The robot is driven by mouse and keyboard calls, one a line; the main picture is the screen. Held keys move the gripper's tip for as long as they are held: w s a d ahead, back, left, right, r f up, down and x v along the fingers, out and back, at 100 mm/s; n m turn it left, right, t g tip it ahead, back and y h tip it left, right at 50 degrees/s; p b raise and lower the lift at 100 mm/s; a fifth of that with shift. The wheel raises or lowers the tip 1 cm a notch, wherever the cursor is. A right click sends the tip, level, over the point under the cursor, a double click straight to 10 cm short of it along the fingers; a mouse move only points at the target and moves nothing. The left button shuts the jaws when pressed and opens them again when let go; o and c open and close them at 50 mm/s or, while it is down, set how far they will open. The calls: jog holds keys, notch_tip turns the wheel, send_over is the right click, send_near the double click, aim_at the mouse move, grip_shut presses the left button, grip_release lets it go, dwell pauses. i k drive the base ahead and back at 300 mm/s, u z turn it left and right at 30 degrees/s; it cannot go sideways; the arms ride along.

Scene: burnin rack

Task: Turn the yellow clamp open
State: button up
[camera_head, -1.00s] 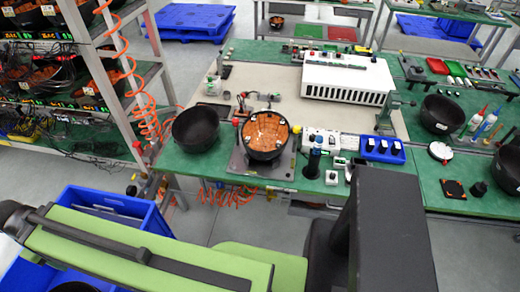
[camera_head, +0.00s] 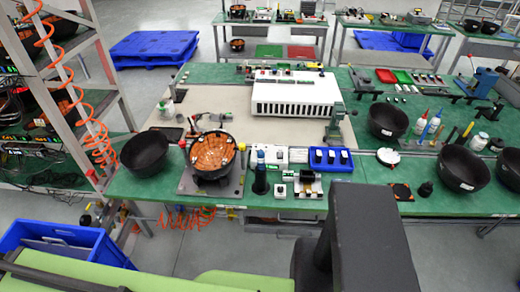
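The round part with an orange copper face (camera_head: 212,152) sits in a black bowl-shaped holder on a grey plate (camera_head: 188,186) near the front of the green workbench. Small fittings stand around its rim. A tiny yellow spot (camera_head: 242,147) shows at its right edge; it is too small to tell whether this is the yellow clamp or how it is turned. My gripper is not in view. My green and dark arm parts cross the bottom of the picture, short of the bench.
A black bowl (camera_head: 145,153) stands left of the plate. A blue holder (camera_head: 330,158) and small instruments stand to its right. A white box (camera_head: 292,93) stands behind. A blue crate (camera_head: 62,245) and a rack (camera_head: 92,95) are at left.

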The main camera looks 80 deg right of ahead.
aim_at(242, 145)
jog(key=z, duration=0.15)
jog(key=k, duration=0.65)
jog(key=z, duration=3.95)
jog(key=k, duration=1.6)
jog(key=u, duration=1.3)
jog(key=i, duration=1.05)
jog(key=z, duration=0.1)
